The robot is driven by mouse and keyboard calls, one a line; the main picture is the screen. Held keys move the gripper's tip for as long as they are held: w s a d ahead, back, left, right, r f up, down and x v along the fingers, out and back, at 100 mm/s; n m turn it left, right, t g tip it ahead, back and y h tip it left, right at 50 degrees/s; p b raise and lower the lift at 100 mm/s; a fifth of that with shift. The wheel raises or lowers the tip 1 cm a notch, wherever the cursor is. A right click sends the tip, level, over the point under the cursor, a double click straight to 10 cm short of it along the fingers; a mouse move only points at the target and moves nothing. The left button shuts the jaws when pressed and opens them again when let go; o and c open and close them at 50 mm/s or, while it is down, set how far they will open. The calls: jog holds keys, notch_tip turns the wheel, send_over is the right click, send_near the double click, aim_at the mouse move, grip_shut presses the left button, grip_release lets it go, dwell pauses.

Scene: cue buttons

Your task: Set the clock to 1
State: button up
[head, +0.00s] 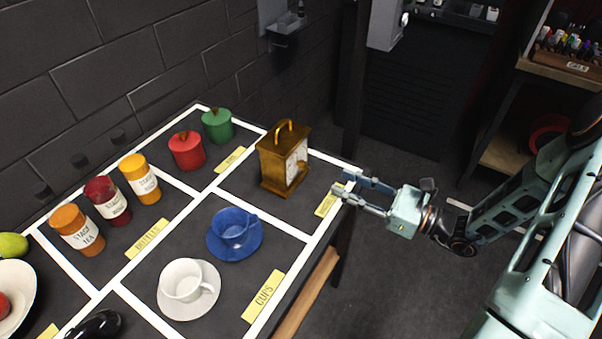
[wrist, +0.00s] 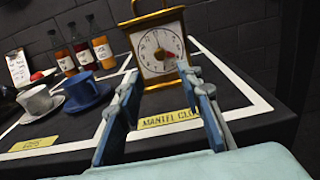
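The mantel clock (head: 284,160) is a brass box with a top handle and a white dial, upright on the table's right section. In the wrist view the clock (wrist: 158,48) faces me: a dark hand points about straight up and a red hand or pointer extends right of centre. The exact hour is too small to read surely. My gripper (head: 342,182) is to the right of the clock, near the table's edge, apart from it. In the wrist view my gripper (wrist: 162,88) is open and empty, its fingers spread below and in front of the dial.
A yellow "Mantel Clock" label (wrist: 170,120) lies before the clock. A blue cup (head: 235,230) and a white cup (head: 186,283) stand on saucers to the left. Several bottles are farther left. Floor right of the table is free.

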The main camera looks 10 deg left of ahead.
aim_at(302, 164)
jog(key=x, duration=1)
jog(key=shift+w+a, duration=0.2)
jog(key=shift+a, duration=0.1)
jog(key=shift+c, duration=0.6)
grip_shut()
